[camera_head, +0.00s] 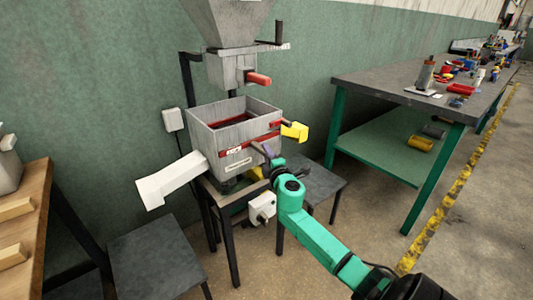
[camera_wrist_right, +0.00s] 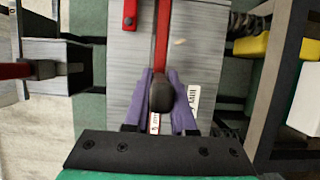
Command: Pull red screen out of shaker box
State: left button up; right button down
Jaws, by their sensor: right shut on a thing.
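The grey metal shaker box (camera_head: 213,138) stands on a dark frame, open at the top. The red screen (camera_head: 262,138) shows as a red strip across its front face, with more red visible inside the box. In the right wrist view the red screen (camera_wrist_right: 161,38) runs as a narrow strip along the grey metal. My right gripper (camera_head: 266,158) is at the front of the box. Its purple fingers (camera_wrist_right: 161,88) are closed around a dark rounded handle (camera_wrist_right: 162,96) at the strip. The handle is mostly hidden in the head view. My left gripper is not in view.
A hopper (camera_head: 228,28) with a red-handled outlet hangs above the box. A white chute (camera_head: 170,181) sticks out left and a yellow spout (camera_head: 295,131) right. A workbench (camera_head: 390,86) stands at right, a wooden table (camera_head: 35,190) at left. Floor at front right is clear.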

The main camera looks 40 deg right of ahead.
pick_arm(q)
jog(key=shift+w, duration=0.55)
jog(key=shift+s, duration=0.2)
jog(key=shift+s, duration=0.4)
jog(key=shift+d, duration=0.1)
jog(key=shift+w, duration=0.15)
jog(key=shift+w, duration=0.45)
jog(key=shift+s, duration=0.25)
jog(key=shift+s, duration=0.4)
